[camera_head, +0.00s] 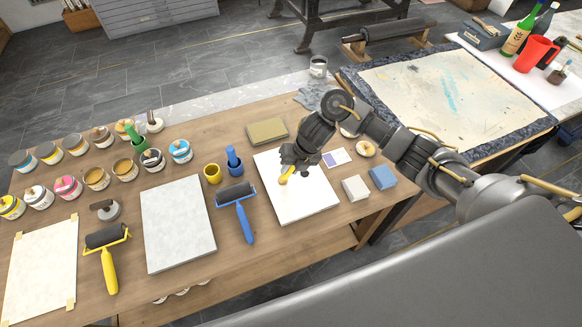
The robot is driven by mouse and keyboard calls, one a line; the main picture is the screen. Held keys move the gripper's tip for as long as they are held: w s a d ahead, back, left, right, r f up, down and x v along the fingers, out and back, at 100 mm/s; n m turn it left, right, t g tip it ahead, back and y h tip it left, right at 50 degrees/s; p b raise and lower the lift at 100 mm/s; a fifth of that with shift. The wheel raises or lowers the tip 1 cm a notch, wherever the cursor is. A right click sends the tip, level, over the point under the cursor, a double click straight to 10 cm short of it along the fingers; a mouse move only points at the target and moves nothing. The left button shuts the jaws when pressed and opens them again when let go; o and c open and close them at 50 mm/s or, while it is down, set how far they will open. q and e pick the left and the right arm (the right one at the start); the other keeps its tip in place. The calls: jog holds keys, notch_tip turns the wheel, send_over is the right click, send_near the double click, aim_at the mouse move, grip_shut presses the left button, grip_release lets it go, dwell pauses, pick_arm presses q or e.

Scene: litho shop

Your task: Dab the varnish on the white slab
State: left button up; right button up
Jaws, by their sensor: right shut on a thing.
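My right gripper (287,169) is over the upper part of a bright white slab (305,205). It is shut on a small yellow tool (283,179), whose lower end is at or just above the slab's face; I cannot tell whether it touches. The gripper hides part of the tool and of the slab. No varnish mark shows clearly on the slab. An empty-looking yellow cup (212,174) stands left of the slab. A blue cup with a blue tool (234,160) stands beside it. A greyish slab (178,225) lies further left. My left gripper is out of view.
A blue roller (236,195) lies between the two slabs, a yellow roller (106,240) further left. Several paint tins line the back left. White and blue blocks (356,188) (382,177) sit right of the slab. An olive block (267,131) lies behind it.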

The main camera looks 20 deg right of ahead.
notch_tip(320, 180, up, 7)
jog(key=p, duration=0.6)
dwell(0.7)
